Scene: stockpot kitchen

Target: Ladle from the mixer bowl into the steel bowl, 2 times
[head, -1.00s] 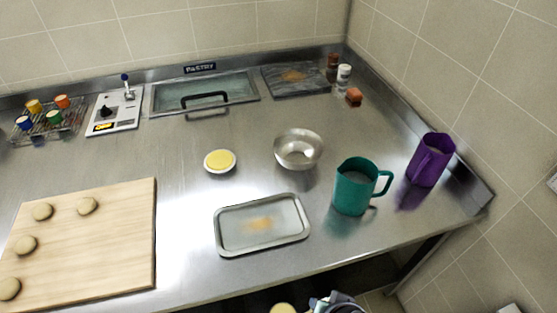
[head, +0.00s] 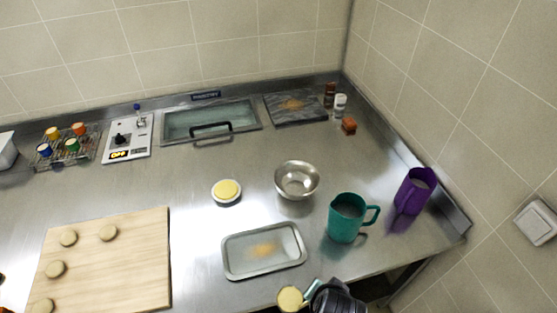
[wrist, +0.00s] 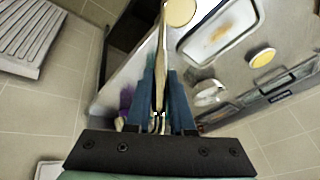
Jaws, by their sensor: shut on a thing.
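The steel bowl (head: 297,190) stands upright on the counter right of the middle in the head view. My gripper (head: 316,291) is at the counter's front edge, at the bottom of the head view. In the wrist view my gripper (wrist: 160,105) is shut on the ladle's handle (wrist: 163,55). The ladle's round cup (head: 290,299) shows a pale yellow face, in front of the tray. I cannot identify the mixer bowl in these frames.
A metal tray (head: 236,266) lies between the ladle and the steel bowl. A teal jug (head: 344,222) and a purple jug (head: 413,193) stand to the right. A yellow-filled dish (head: 227,191) is left of the bowl. A wooden board (head: 120,270) with dough rounds lies left.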

